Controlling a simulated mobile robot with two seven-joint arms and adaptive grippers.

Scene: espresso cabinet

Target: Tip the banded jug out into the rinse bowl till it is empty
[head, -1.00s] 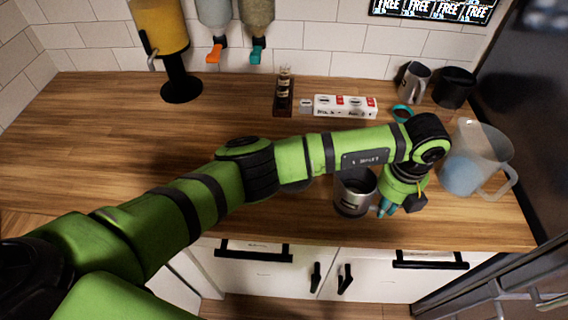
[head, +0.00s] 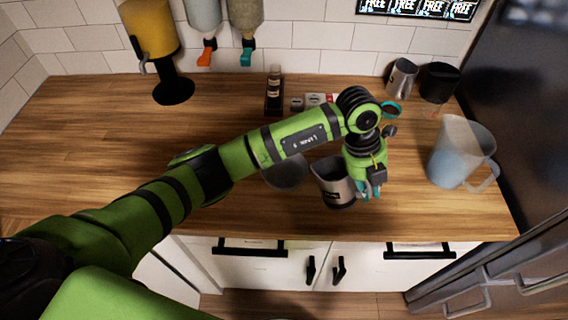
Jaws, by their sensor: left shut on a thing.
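The banded jug (head: 337,188), steel grey with dark bands, is held above the front part of the counter, leaning to the left. My left gripper (head: 368,190), with teal fingertips, is shut on its right side, where the handle is mostly hidden by the fingers. A grey round bowl (head: 287,178), which looks like the rinse bowl, stands just left of the jug. My left forearm covers its back part. The jug's mouth is near the bowl's right side. I cannot see the jug's contents or any stream. My right gripper is out of view.
A large translucent pitcher (head: 462,152) stands at the right. A steel jug (head: 402,77), a black container (head: 438,82) and a teal-rimmed cup (head: 391,109) stand at the back right.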

